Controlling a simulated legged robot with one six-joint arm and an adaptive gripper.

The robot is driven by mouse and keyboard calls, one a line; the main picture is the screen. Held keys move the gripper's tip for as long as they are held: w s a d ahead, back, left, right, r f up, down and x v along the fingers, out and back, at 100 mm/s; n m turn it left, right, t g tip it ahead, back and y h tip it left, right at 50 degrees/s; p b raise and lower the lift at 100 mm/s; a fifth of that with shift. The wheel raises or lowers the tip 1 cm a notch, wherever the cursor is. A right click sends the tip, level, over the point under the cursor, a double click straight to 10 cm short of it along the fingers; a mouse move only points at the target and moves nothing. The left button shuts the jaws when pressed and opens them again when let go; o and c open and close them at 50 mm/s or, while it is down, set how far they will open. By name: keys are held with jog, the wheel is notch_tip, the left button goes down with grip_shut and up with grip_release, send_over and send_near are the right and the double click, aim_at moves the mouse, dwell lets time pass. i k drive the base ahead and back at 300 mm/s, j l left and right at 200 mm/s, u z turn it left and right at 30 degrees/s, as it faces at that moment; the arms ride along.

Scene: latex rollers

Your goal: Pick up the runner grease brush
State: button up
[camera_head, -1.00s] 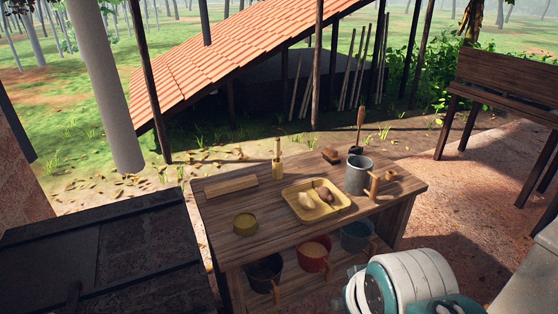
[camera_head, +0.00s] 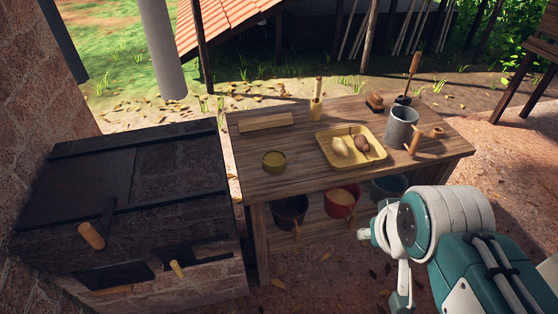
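Several handled tools stand on the wooden table, and I cannot tell for sure which is the runner grease brush. One is an upright wooden-handled tool (camera_head: 316,103) with a yellowish lower part, at the back middle. Another is a long-handled tool (camera_head: 411,78) with a dark base at the back right. A small brown brush-like block (camera_head: 374,100) lies between them. My white and teal arm is at the lower right, in front of the table. Its end, my gripper (camera_head: 386,268), shows only in part, apart from all the tools; its opening is unclear.
The table (camera_head: 240,176) holds a wooden bar (camera_head: 265,122), a round tin (camera_head: 274,161), a yellow tray (camera_head: 326,147) with lumps in it, and a grey metal mug (camera_head: 401,128). Pots stand on the shelf below. A dark stove-like block (camera_head: 140,245) stands at the left.

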aim_at(319, 79)
jog(key=i+l+u, duration=0.45)
jog(key=i+l, duration=0.65)
jog(key=i, duration=0.3)
jog(key=l+u, duration=0.05)
